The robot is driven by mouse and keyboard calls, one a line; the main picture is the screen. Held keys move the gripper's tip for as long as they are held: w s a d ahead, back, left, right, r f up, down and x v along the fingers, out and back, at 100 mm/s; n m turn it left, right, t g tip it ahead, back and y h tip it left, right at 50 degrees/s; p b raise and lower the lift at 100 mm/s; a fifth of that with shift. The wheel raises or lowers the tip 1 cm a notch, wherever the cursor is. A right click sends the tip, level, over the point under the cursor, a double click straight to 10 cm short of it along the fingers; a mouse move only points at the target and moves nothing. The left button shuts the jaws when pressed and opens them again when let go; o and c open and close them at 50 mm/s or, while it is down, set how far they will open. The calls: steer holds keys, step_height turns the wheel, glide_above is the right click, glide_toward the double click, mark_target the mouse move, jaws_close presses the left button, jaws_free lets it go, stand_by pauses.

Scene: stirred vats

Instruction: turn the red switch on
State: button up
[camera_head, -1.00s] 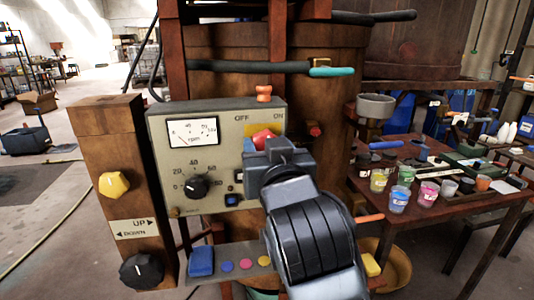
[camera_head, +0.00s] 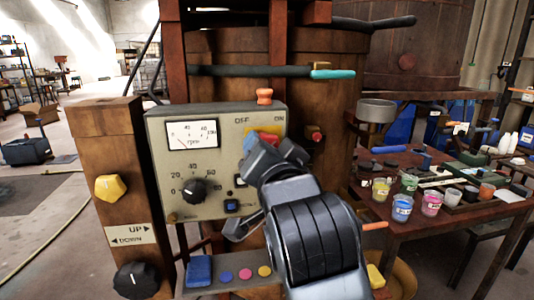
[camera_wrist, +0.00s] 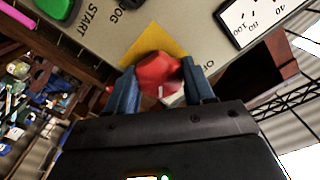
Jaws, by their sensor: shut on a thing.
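The red switch (camera_wrist: 157,70) is a red knob on a yellow plate on the grey control panel (camera_head: 160,125). In the wrist view the two blue fingers of my gripper (camera_wrist: 161,84) lie on either side of the knob, shut on it. In the head view my gripper (camera_head: 262,143) covers most of the switch; only a bit of red shows by the yellow plate (camera_head: 277,130). The words OFF and ON stand above the plate, left and right. My gripper is tilted to the left there. The switch's exact position is hard to tell.
A dial gauge (camera_head: 192,133) and a black knob (camera_head: 193,190) are on the panel's left. An orange-red knob (camera_head: 264,96) stands on top, and a red button (camera_head: 315,133) is at right. A table (camera_head: 440,215) with several paint cups stands further right.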

stand_by(0.4)
steer(key=o, duration=1)
steer(key=shift+o, duration=0.2)
steer(key=b+v, duration=0.1)
steer(key=v, duration=0.7)
steer(key=shift+w, duration=0.1)
steer(key=s+d+f+n+g+h, duration=0.1)
steer(key=s+d+f+n, duration=0.1)
steer(key=s+d+f, duration=0.7)
steer(key=s+d+f+n+h, duration=0.1)
steer(key=s+d+f, duration=0.45)
steer(key=f, duration=0.65)
steer(key=s+d+f+h, duration=0.1)
steer(key=s+d, duration=0.3)
steer(key=s, duration=0.8)
steer(key=s+d+f+n+g+h, duration=0.1)
steer(key=s+d, duration=0.4)
steer(key=s, duration=0.7)
steer(key=shift+s+f+g+h, duration=0.15)
steer(key=shift+f+g+h, duration=0.15)
steer(key=shift+h, duration=0.2)
